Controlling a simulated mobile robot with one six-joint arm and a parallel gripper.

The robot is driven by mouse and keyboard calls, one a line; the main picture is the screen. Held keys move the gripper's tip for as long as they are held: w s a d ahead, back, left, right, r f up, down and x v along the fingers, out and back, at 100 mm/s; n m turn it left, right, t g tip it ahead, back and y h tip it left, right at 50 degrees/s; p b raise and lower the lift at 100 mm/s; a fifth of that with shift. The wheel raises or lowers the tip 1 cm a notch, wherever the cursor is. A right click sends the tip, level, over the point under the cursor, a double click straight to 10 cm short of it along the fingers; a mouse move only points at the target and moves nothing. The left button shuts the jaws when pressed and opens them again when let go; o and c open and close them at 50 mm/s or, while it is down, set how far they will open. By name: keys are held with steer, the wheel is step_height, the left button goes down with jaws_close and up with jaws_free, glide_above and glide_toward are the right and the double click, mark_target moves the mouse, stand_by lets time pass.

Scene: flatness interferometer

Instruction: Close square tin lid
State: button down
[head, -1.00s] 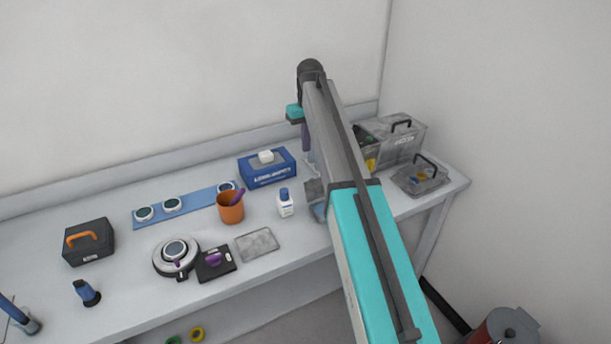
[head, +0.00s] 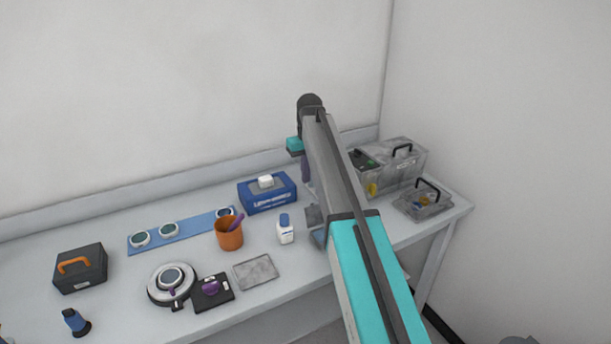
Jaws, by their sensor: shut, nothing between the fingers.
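What looks like the square tin (head: 320,237) stands on the bench just left of my arm, and my arm hides much of it. A grey panel (head: 314,216), apparently its lid, stands tilted up at its back; its exact angle is unclear. My gripper (head: 307,178) points down behind the panel, left of my forearm, with its fingers shut and empty. I cannot tell whether the fingers touch the panel.
A white bottle (head: 285,232), an orange cup (head: 229,236) and a blue box (head: 268,194) stand to the left. A flat grey plate (head: 256,271) lies in front. Clear handled boxes (head: 400,163) stand at the right, near the wall.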

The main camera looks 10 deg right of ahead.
mark_target(315, 213)
steer(key=s+f+p, duration=0.3)
steer(key=f+p, duration=0.1)
steer(key=f, duration=0.3)
steer(key=shift+d+f, duration=0.25)
steer(key=shift+d, duration=0.2)
steer(key=shift+s+a, duration=0.1)
steer(key=shift+a, duration=0.05)
stand_by(0.7)
